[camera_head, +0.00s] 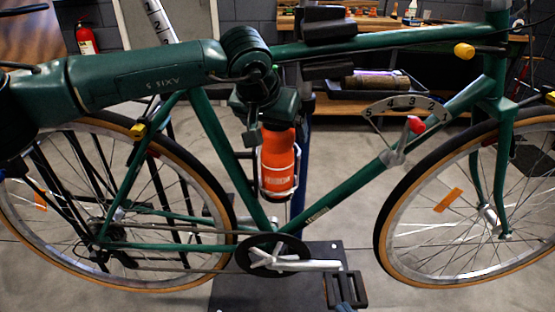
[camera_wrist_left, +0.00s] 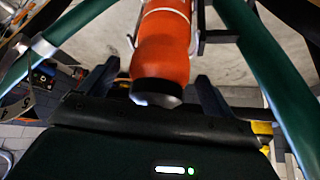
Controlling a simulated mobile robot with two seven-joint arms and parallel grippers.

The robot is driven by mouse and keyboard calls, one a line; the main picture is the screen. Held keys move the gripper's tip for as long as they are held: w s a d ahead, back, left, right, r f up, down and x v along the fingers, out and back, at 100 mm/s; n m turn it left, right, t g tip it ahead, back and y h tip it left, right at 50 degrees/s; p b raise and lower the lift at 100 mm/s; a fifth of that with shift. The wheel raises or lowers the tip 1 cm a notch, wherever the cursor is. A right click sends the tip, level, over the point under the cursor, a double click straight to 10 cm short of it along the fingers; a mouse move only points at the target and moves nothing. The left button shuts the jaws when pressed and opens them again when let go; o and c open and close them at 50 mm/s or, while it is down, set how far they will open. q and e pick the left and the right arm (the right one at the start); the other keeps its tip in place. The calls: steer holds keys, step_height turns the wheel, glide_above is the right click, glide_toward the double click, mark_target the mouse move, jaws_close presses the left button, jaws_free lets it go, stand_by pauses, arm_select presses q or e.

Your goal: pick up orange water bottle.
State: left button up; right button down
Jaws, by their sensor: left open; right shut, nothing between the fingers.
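The orange water bottle (camera_head: 278,165) stands nearly upright in a cage on the green bike frame, its upper end hidden behind my left gripper in the head view. My left gripper (camera_head: 275,121) reaches down over the bottle's top from above. In the left wrist view the orange bottle (camera_wrist_left: 163,48) points its dark cap toward the gripper. The open fingers of my left gripper (camera_wrist_left: 152,88) lie on either side of the cap; I cannot tell whether they touch it.
The green bike frame (camera_head: 345,188) surrounds the bottle, with tubes close on both sides. A tray (camera_head: 375,90) with a brown cylinder sits to the right, above a numbered dial with a red knob (camera_head: 415,124). A workbench (camera_head: 400,28) stands behind.

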arm_select(q)
steer(key=shift+x, duration=0.9)
steer(key=c, duration=1.7)
steer(key=shift+r, duration=0.1)
steer(key=shift+c, duration=0.3)
steer(key=shift+r, duration=0.1)
